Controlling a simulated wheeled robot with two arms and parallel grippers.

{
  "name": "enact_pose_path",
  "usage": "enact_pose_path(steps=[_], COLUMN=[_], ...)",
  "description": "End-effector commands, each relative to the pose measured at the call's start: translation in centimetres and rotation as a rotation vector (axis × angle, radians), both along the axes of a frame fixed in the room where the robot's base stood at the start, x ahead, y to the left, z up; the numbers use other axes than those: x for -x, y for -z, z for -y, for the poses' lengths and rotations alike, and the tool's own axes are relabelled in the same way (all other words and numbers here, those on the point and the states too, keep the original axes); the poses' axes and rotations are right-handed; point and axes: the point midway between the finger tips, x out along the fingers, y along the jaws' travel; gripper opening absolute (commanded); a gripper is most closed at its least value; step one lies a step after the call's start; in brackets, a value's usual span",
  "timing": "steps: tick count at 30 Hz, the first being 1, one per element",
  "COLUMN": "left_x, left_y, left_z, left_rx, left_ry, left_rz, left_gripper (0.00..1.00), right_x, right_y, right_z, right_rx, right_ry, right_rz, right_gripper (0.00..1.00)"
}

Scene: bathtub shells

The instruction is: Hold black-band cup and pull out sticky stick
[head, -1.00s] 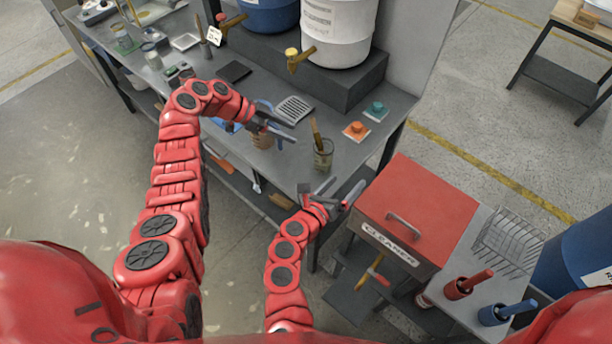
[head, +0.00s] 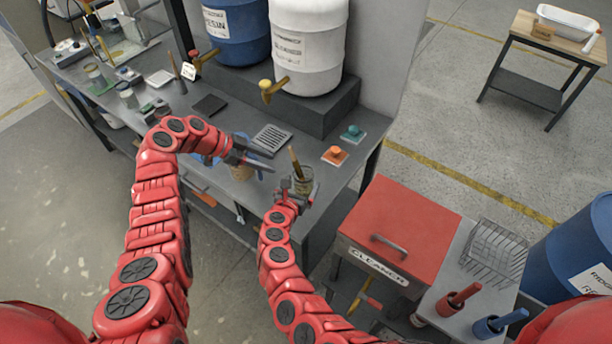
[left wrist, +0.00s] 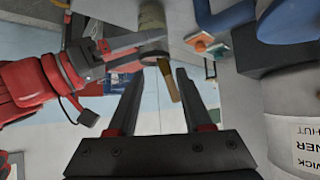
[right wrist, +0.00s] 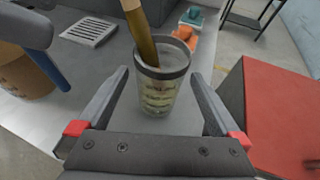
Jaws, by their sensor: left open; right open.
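The black-band cup (right wrist: 160,92) is clear, with a dark rim band, and stands upright on the grey bench. A brownish sticky stick (right wrist: 142,35) leans in it and sticks out of the top. In the head view, the cup (head: 303,182) and stick (head: 295,160) are near the bench's front corner. My right gripper (head: 296,192) is open, its fingers on either side of the cup with gaps showing. My left gripper (head: 270,161) is open and empty, left of the stick. In the left wrist view, the stick (left wrist: 168,82) shows between its fingers, apart from them.
A brown container (right wrist: 25,75) with a blue stick stands left of the cup, partly behind my left gripper. A slotted grey tray (head: 271,138) and orange (head: 335,154) and teal (head: 353,133) items lie behind. A red cleaner box (head: 400,230) stands to the right.

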Motion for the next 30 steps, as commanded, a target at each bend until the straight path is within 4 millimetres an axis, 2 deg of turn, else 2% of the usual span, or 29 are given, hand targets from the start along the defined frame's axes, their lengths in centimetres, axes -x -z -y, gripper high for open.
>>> enact_pose_path(steps=[6, 12, 27, 30], left_x=[0.0, 0.0, 0.0, 0.0], left_y=[0.0, 0.0, 0.0, 0.0], left_z=[0.0, 0.0, 0.0, 0.0], left_rx=[0.000, 0.000, 0.000, 0.000], left_ry=[0.000, 0.000, 0.000, 0.000], left_rz=[0.000, 0.000, 0.000, 0.000], left_gripper=[0.50, 0.50, 0.50, 0.50], right_x=[-3.0, -4.5, -5.1, -5.1], right_y=[1.1, 1.8, 2.3, 2.3], right_z=[1.1, 1.2, 1.7, 1.7], right_rx=[0.005, 0.005, 0.000, 0.001], right_ry=[-0.002, -0.008, 0.000, -0.001], right_rz=[0.001, 0.004, 0.000, 0.000], right_gripper=[1.00, 1.00, 1.00, 0.82])
